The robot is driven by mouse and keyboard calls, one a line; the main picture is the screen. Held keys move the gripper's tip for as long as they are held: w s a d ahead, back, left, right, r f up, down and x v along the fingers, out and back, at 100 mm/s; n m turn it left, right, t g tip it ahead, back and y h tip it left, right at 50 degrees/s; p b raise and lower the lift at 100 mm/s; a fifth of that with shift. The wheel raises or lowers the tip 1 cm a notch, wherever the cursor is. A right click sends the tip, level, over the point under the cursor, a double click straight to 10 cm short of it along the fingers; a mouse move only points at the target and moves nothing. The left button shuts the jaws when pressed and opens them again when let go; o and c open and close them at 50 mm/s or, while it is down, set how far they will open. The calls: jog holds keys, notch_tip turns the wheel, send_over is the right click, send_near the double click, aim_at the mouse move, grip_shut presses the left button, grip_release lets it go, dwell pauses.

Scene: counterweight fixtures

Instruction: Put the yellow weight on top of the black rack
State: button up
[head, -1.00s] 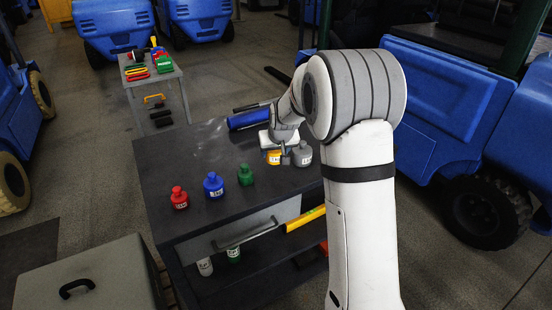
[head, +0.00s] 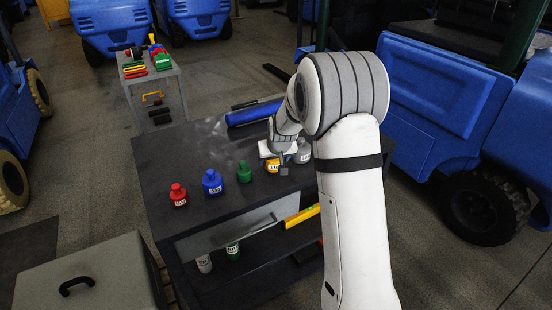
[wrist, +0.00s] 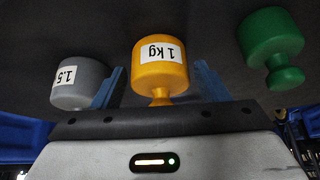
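The yellow weight (head: 272,166), labelled 1 kg, stands on the dark worktop (head: 200,150), partly hidden by my gripper in the head view. In the wrist view the yellow weight (wrist: 160,68) sits between the two blue fingers of my gripper (wrist: 161,82), with a gap on each side. The fingers are apart and do not appear to touch it. My gripper (head: 279,157) is over the weight in the head view. I cannot make out a separate black rack for certain.
A grey weight (head: 303,151) stands close on the right of the yellow one. Green (head: 243,172), blue (head: 212,184) and red (head: 179,196) weights stand to the left. A blue cylinder (head: 253,112) lies behind. The worktop's back left is clear.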

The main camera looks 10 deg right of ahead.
jog(key=shift+o, duration=0.8)
jog(key=shift+r, duration=0.2)
jog(key=v, duration=1.2)
jog(key=s+g, duration=0.3)
jog(key=s, duration=2.8)
jog(key=shift+s+r+g, duration=0.3)
jog(key=shift+s+r, duration=0.05)
jog(key=shift+r, duration=0.1)
